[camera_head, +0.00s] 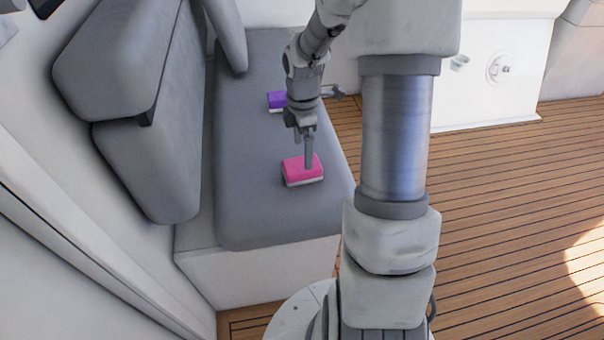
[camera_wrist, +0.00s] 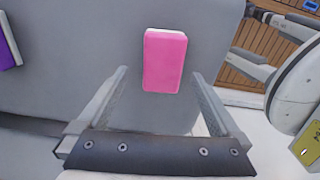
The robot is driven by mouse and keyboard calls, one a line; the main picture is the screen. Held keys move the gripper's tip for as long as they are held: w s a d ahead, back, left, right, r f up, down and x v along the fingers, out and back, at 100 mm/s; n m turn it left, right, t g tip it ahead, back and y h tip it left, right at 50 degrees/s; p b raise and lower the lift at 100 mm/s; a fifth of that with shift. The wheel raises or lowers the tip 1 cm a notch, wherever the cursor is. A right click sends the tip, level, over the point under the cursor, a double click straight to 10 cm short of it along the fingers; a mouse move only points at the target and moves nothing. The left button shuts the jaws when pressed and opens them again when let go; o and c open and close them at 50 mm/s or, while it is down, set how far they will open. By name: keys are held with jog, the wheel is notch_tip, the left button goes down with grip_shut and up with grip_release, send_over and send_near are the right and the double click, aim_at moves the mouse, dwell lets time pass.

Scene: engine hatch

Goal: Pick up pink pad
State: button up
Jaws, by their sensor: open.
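The pink pad (camera_head: 300,172) lies flat on the grey seat cushion, with a pale layer along its lower edge. In the wrist view the pink pad (camera_wrist: 165,62) lies beyond and between the two open fingers, apart from both. My gripper (camera_head: 308,160) is above the pad in the head view, and one finger covers a small part of it. In the wrist view my gripper (camera_wrist: 160,85) is open and empty, with its fingers spread wider than the pad.
A purple pad (camera_head: 276,100) lies farther back on the grey seat cushion (camera_head: 255,200); the purple pad also shows at the wrist view's left edge (camera_wrist: 8,45). Grey backrests (camera_head: 150,160) stand along the left. Wooden floor (camera_head: 500,190) is clear on the right.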

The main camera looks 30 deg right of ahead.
aim_at(302, 164)
jog(key=f+b, duration=0.1)
jog(key=f, duration=0.2)
jog(key=f+b, duration=0.2)
jog(key=f, duration=0.2)
jog(key=shift+s+a, duration=0.2)
jog(key=shift+r, duration=0.15)
jog(key=c, duration=1.3)
